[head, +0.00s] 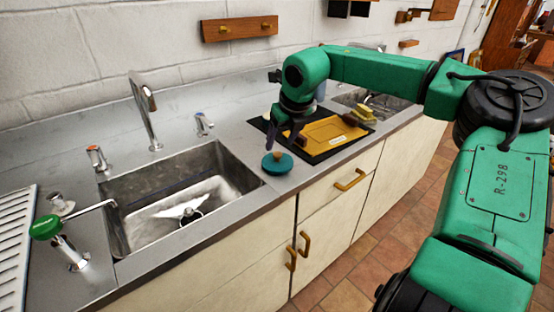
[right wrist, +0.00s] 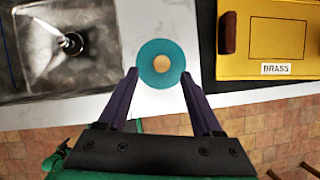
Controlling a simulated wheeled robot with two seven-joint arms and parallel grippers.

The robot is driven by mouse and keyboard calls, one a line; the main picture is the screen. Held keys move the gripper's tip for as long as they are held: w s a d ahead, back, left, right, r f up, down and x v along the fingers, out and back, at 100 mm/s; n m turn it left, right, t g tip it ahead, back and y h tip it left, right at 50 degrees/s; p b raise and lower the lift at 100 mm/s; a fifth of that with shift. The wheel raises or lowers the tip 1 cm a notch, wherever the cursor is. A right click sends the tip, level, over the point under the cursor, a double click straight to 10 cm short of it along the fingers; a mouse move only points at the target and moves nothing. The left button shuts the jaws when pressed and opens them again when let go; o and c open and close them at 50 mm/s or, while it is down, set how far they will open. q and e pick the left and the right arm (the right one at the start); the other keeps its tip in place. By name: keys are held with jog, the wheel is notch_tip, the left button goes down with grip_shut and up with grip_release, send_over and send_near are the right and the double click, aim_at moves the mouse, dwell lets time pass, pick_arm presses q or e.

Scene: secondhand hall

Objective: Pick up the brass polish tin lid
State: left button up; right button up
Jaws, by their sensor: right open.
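The lid (head: 277,163) is a round teal disc with a tan knob, lying on the metal counter between the sink and the dark mat. In the right wrist view the lid (right wrist: 161,64) lies just beyond and between the fingertips. My right gripper (right wrist: 160,76) is open and empty, its two purple fingers spread on either side of the lid's near edge. In the head view the right gripper (head: 283,133) hangs pointing down above the counter, close to the lid. I cannot tell the exact height gap. My left gripper is not in view.
A yellow tray (head: 322,134) labelled BRASS in the wrist view sits on a black mat (head: 352,142) right of the lid. A yellow block (head: 364,112) stands near its far corner. The sink (head: 180,204) opens left; the counter's front edge is close.

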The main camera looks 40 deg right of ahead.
aim_at(277, 153)
jog(key=p+x, duration=0.1)
jog(key=x, duration=0.3)
jog(key=shift+d+f, duration=0.2)
jog(key=shift+w+f, duration=0.2)
jog(key=shift+f, duration=0.2)
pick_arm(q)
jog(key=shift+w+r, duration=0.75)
pick_arm(e)
grip_shut()
jog(key=shift+r, duration=0.1)
